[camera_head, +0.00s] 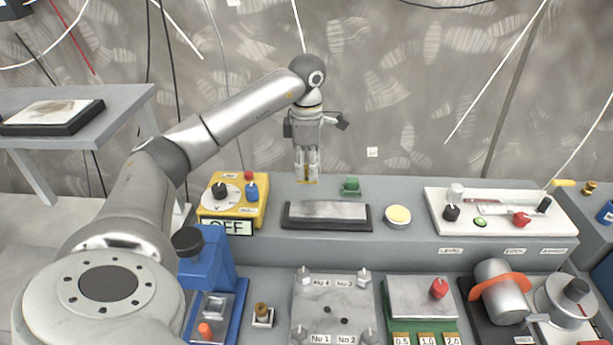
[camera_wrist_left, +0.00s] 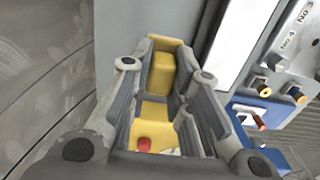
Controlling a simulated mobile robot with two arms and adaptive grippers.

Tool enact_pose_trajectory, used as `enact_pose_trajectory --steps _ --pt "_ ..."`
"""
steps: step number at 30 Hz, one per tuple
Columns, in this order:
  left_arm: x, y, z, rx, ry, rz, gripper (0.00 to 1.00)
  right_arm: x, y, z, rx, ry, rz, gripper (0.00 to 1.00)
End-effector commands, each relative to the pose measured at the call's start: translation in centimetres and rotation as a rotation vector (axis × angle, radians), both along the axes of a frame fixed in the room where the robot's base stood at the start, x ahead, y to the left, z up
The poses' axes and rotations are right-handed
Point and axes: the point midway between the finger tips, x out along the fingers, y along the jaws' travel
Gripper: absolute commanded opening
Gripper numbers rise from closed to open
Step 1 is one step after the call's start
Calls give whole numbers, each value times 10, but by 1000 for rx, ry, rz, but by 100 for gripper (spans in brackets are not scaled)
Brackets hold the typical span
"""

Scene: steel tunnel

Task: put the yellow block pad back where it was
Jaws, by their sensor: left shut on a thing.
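My left gripper (camera_head: 306,178) points down at the back edge of the grey raised shelf (camera_head: 410,240), behind and to the right of the yellow switch box. It is shut on the yellow block pad (camera_wrist_left: 160,76), which shows between the fingers in the left wrist view. I cannot tell whether the pad touches the shelf. My right gripper is not in view.
The yellow switch box (camera_head: 212,207) has a red knob. A black-framed grey plate (camera_head: 327,214), a green knob (camera_head: 351,185) and a round yellow button (camera_head: 397,216) sit to the right. A white panel (camera_head: 500,230) stands farther right. Cables hang along the wall.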

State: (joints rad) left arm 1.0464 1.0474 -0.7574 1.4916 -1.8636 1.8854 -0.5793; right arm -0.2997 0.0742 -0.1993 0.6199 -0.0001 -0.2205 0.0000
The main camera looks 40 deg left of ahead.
Motion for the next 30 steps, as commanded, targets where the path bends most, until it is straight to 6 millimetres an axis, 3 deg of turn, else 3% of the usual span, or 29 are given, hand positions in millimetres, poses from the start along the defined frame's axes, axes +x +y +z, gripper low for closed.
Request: enact_pose_trajectory --steps 12,24,25,30 --pt "7 8 -42 1 2 0 0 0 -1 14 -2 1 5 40" --pt "8 8 -49 1 0 1 0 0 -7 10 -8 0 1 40" --pt "8 8 -48 1 -1 1 23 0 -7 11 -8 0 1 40" --pt "7 8 -48 1 1 1 40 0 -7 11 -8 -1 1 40"
